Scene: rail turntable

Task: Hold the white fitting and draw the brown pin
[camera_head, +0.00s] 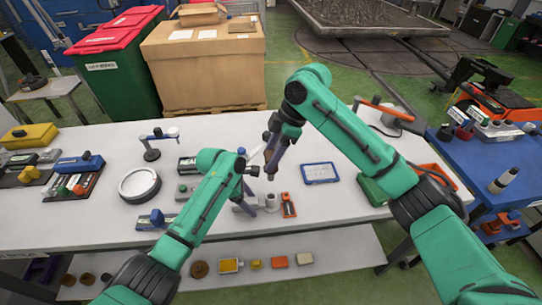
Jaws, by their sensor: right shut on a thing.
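My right gripper (270,172) reaches down from the upper right and is shut on a slim, dark brownish thing that looks like the brown pin; its outline blends with the fingers. A small white upright piece, probably the white fitting (271,202), stands on the white table just below it, beside grey parts. My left gripper (252,171) comes in from the lower left, close beside the right one. Its fingers are too small and dark to show whether they are open. A small pale piece shows just above it.
An orange tool holder (289,205) and a blue-framed panel (320,173) lie right of the fitting. A white ring (140,185) and a small stand (151,149) are at left. A lower shelf (340,262) holds several small parts. The table's left-centre has clear patches.

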